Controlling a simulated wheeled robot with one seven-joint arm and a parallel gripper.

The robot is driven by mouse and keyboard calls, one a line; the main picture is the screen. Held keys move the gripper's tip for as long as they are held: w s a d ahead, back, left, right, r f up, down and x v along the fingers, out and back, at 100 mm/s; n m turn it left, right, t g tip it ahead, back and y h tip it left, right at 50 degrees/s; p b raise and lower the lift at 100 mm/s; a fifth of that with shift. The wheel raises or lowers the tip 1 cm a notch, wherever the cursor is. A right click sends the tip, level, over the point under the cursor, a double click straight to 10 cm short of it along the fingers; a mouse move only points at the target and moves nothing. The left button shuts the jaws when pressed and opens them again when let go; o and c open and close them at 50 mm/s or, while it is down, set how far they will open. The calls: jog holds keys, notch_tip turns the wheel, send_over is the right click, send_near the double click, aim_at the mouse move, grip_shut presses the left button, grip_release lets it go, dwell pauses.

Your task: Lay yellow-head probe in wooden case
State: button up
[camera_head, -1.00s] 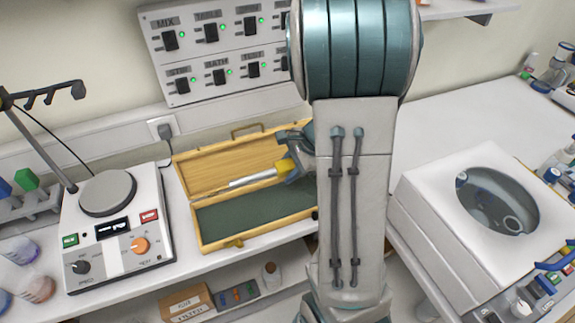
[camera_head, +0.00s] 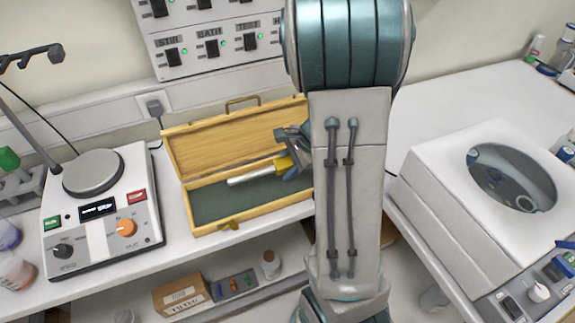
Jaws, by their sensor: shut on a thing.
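The yellow-head probe (camera_head: 258,174) has a white-silver shaft pointing left and a yellow head at its right end. My gripper (camera_head: 291,158) is shut on the yellow head and comes in from the right, partly hidden behind my arm. The wooden case (camera_head: 222,144) stands open on the bench, its lid tilted up at the back and its dark green lining (camera_head: 225,203) bare. The probe lies roughly level over the back part of the lined tray. I cannot tell whether the probe touches the lining. My arm hides the case's right end.
A hotplate stirrer (camera_head: 103,212) stands just left of the case. A white machine with a round window (camera_head: 465,190) is at the right. A switch panel (camera_head: 210,35) is on the wall behind. A lower shelf holds a cardboard box (camera_head: 182,298).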

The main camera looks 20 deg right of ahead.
jog(key=shift+f, duration=0.35)
jog(key=o, duration=1.1)
jog(key=shift+c, duration=0.2)
